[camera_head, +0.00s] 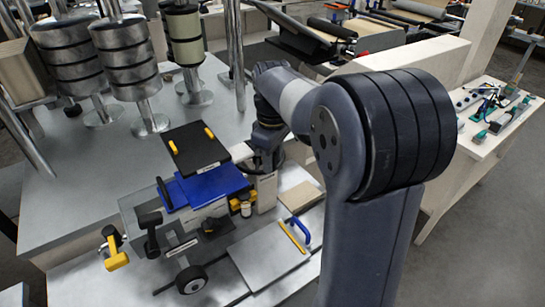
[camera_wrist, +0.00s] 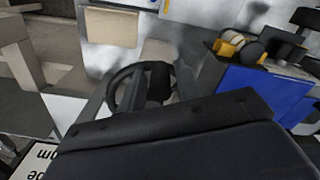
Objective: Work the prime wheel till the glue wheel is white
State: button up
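A small black wheel with a pale hub (camera_head: 191,279) stands at the near end of the grey bench device in the head view. I cannot tell whether it is the prime wheel or the glue wheel. A black curved rim (camera_wrist: 121,82) shows in the wrist view, partly behind a dark block. No white wheel is clear in either view. My gripper (camera_head: 257,160) is beside the blue body (camera_head: 212,186) and the raised black panel (camera_head: 196,147) with yellow tabs. Its fingers are not clear, nor whether they hold anything.
A yellow-ended handle (camera_head: 117,259) and black knobs stand at the device's left. A flat plate with a blue handle (camera_head: 300,228) lies to its right. A large dark surface (camera_wrist: 190,145) fills the wrist view's foreground.

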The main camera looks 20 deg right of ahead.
grip_shut()
